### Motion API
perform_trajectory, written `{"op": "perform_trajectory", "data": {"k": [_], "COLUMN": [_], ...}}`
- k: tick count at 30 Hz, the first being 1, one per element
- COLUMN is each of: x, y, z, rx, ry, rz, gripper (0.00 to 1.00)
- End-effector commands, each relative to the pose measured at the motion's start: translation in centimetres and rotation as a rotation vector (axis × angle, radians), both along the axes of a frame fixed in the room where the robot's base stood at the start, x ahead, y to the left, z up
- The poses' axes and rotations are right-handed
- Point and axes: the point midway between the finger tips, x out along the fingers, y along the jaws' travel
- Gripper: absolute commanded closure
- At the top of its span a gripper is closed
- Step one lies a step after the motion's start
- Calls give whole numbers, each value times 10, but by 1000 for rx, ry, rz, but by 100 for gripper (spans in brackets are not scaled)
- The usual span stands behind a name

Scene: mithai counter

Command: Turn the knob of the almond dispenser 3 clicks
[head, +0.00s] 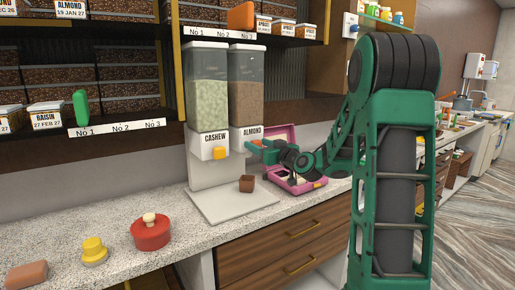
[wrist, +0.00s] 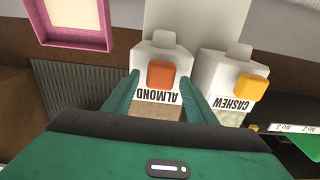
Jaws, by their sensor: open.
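The almond dispenser (head: 246,95) is the right one of a joined pair, with brown contents behind a clear hopper and an ALMOND label. Its orange-red knob (wrist: 161,75) shows in the wrist view, where the labels appear upside down. My gripper (wrist: 161,82) is open, with one green finger on each side of the knob. Small gaps seem to show between fingers and knob; contact is not clear. In the head view my gripper (head: 257,146) reaches the dispenser's front from the right and mostly hides the knob.
The cashew dispenser (head: 208,100) with a yellow knob (head: 219,153) stands close beside. A red pot (head: 150,233) stands on the counter at left.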

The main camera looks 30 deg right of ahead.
Motion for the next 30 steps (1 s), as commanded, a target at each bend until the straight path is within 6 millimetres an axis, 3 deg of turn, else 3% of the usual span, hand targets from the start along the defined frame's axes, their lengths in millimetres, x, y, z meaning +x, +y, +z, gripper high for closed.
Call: {"op": "perform_trajectory", "data": {"k": [4, 9, 20, 30], "x": [0, 0, 0, 0], "y": [0, 0, 0, -2], "z": [0, 0, 0, -1], "rx": [0, 0, 42, 271], "ry": [0, 1, 2, 11], "rz": [0, 0, 1, 1], "gripper": [51, 90, 90, 90]}}
